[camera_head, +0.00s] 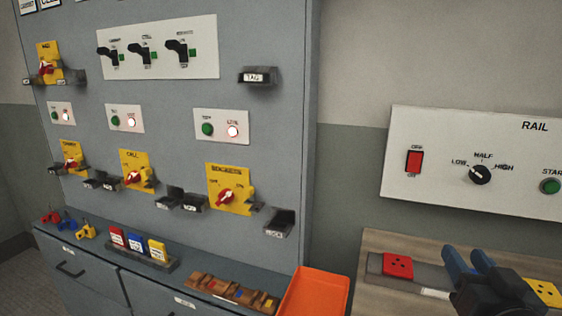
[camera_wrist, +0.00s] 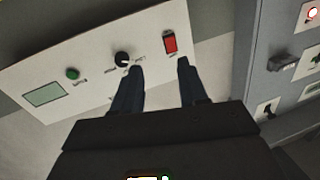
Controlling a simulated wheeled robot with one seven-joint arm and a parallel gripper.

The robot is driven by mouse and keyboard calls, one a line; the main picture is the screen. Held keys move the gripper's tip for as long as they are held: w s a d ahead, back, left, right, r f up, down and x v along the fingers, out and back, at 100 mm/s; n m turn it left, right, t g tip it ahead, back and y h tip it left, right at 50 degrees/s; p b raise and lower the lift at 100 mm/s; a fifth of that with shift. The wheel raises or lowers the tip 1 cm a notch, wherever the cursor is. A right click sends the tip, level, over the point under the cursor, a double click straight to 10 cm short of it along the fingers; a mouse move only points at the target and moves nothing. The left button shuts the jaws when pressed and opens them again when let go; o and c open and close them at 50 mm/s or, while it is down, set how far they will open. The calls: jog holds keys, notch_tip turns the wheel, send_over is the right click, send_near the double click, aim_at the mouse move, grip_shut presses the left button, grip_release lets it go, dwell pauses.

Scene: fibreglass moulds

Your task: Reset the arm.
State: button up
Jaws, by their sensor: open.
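My gripper (camera_head: 467,252) is at the lower right of the head view, above the wooden bench (camera_head: 376,243). Its two dark blue fingers stand apart with nothing between them. In the wrist view my gripper (camera_wrist: 159,66) is also open and empty, with its fingers pointing toward the white RAIL panel (camera_wrist: 60,85). That panel (camera_head: 440,140) hangs on the wall in the head view. It carries a red rocker switch (camera_head: 414,161), a black LOW-HALF-HIGH knob (camera_head: 480,174) and a green button (camera_head: 550,186). The fingers appear clear of the panel, though the exact gap cannot be told.
A grey cabinet (camera_head: 270,130) with switches, yellow-plated red knobs and tag holders fills the left. A red block (camera_head: 397,266) and a yellow block (camera_head: 545,292) flank my gripper on the bench.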

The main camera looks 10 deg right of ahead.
jog(key=s+a+f+n+y, duration=0.2)
jog(key=s+a+f, duration=0.3)
jog(key=s, duration=0.3)
jog(key=s+a+f+n+y, duration=0.1)
jog(key=s+a+f+y, duration=0.1)
jog(key=s+a+f, duration=0.45)
jog(key=s+a+r+n+g+y, duration=0.1)
jog(key=s+a, duration=0.1)
jog(key=s, duration=0.7)
jog(key=s+a+n+g+y, duration=0.1)
jog(key=s+a, duration=0.1)
jog(key=s, duration=0.7)
jog(key=shift+s+r, duration=0.3)
jog(key=shift+r, duration=0.05)
